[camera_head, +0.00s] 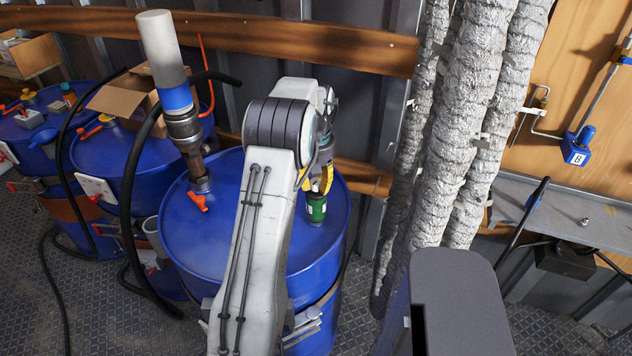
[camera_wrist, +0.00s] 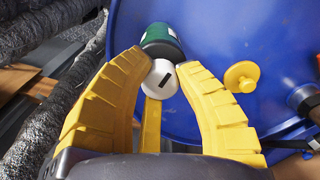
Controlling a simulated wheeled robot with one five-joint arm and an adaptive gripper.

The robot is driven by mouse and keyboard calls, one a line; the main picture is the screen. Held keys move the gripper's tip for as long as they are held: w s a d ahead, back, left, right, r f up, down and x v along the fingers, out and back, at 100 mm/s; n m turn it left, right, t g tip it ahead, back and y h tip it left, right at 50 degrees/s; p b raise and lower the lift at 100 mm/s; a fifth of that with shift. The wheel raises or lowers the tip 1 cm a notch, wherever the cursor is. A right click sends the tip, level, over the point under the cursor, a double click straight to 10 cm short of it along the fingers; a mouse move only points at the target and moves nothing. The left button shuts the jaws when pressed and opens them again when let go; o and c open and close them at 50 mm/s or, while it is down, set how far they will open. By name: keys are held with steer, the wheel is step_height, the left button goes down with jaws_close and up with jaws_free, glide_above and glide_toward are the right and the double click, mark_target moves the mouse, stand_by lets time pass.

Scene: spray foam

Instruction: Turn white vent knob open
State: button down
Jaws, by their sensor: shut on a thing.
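The white vent knob (camera_wrist: 163,78) is round with a dark slot mark on its face. It shows between the fingertips of my gripper (camera_wrist: 162,60) in the wrist view. My gripper's yellow fingers are shut on it, one on each side. The knob sits at the near end of a green cylinder (camera_wrist: 160,40) on the blue drum (camera_wrist: 215,35). In the head view the green cylinder (camera_head: 316,208) stands on the right part of the drum top (camera_head: 270,235). My gripper (camera_head: 322,182) is just above it there, and the knob itself cannot be made out.
A yellow cap (camera_wrist: 240,75) lies on the drum to the right. A tall pump (camera_head: 180,110) with an orange lever (camera_head: 198,202) stands at the drum's left. More blue drums (camera_head: 118,150) are farther left. Wrapped silver pipes (camera_head: 455,110) rise at the right.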

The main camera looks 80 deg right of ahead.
mark_target(316, 181)
steer(key=shift+a+f+n, duration=0.1)
steer(key=shift+f+n, duration=0.05)
steer(key=shift+n, duration=0.85)
steer(key=c, duration=0.9)
jaws_free()
step_height(316, 181, up, 12)
steer(key=shift+r, duration=0.1)
stand_by(0.4)
